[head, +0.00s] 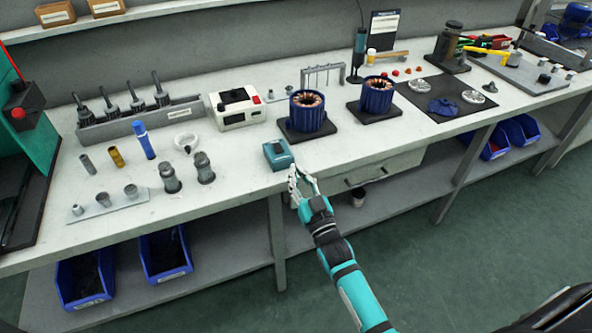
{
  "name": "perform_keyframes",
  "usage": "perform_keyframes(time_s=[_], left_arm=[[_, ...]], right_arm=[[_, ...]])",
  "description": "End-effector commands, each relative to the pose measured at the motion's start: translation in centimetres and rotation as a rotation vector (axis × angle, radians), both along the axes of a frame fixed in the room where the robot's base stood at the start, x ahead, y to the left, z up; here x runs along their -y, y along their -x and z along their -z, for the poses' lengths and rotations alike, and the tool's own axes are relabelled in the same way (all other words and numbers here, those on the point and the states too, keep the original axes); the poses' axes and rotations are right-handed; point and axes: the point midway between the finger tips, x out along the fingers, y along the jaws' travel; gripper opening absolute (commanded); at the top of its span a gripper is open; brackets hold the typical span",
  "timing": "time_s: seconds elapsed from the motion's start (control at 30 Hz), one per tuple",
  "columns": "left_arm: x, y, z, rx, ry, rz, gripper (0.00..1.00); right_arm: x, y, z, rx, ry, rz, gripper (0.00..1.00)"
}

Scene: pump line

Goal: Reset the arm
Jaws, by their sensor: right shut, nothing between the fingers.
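My right gripper (296,172) is in the head view near the front edge of the workbench (235,187). Its fingers are shut with nothing held. They appear just in front of and below a small teal box (278,154) at the bench edge; whether they touch it or the bench I cannot tell. My teal and black right arm (345,270) reaches up to it from the lower right. My left gripper is not in view.
Two blue motor stators (307,112) (377,95) stand on black bases behind the gripper. A drawer (375,175) sits under the bench top beside it. Grey cylinders (203,168) stand to the left. The floor (460,255) in front is open.

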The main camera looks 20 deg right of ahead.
Motion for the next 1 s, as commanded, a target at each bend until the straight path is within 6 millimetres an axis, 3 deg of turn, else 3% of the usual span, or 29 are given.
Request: perform_keyframes(time_s=[0.33,0.47,0.57,0.67,0.77,0.87,1.0], left_arm=[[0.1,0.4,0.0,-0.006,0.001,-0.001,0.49],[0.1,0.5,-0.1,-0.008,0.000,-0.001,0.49],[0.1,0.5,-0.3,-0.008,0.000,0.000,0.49],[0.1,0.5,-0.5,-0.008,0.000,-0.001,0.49],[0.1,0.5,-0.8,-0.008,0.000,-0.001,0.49],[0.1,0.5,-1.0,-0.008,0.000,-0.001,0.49],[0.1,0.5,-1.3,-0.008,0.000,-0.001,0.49]], right_arm=[[0.0,0.0,0.1,-0.003,0.000,0.000,0.00],[-0.3,0.2,2.7,-0.065,0.004,-0.006,0.00],[-0.7,1.0,7.7,-0.185,0.012,-0.014,0.00],[-1.1,2.9,14.5,-0.351,0.025,-0.027,0.00],[-1.5,6.1,21.5,-0.527,0.040,-0.040,0.00],[-1.7,10.3,28.1,-0.702,0.062,-0.053,0.00],[-1.6,17.6,36.0,-0.939,0.092,-0.070,0.00]])
